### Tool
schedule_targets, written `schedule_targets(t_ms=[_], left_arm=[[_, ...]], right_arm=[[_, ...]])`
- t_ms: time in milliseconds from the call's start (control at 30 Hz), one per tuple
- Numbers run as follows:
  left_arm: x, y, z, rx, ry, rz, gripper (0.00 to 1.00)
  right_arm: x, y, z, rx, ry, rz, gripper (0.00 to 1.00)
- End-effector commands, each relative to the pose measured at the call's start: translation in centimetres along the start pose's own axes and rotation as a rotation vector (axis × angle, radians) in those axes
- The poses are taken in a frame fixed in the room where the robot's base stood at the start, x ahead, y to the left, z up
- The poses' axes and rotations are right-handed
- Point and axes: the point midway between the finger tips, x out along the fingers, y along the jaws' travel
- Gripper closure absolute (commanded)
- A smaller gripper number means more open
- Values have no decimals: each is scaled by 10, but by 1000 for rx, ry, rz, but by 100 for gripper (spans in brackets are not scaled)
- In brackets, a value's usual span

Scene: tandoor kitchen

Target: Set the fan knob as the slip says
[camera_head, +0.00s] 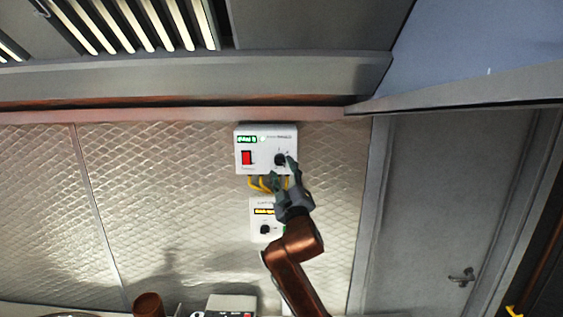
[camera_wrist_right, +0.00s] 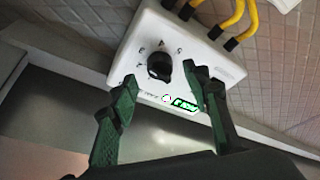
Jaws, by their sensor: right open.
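A white control box (camera_head: 262,164) is fixed to the quilted metal wall, with a green-lit display, a red switch and a black knob (camera_head: 280,159). My right gripper (camera_head: 282,171) is at the box's lower right, by the knob. In the right wrist view its open green fingers (camera_wrist_right: 162,80) appear either side of the knob; I cannot tell whether they touch it. I cannot make out a slip. My left gripper is not in view.
A second white box (camera_head: 265,231) with a yellow display and black knob is below, joined by yellow cables (camera_head: 259,184). A hood (camera_head: 190,75) overhangs the wall. A grey door (camera_head: 435,200) is at the right. A brown pot (camera_head: 148,304) shows at the bottom.

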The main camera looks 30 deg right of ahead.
Motion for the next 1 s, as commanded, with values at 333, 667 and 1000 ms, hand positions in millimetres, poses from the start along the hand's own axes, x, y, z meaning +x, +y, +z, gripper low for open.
schedule_targets(t_ms=[333, 667, 1000], left_arm=[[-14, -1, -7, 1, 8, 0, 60], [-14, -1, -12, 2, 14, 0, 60], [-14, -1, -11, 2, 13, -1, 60]], right_arm=[[30, 1, 2, 0, -3, 0, 56], [30, 1, 3, 0, -3, 1, 63], [30, 1, 3, 0, -4, 1, 87]])
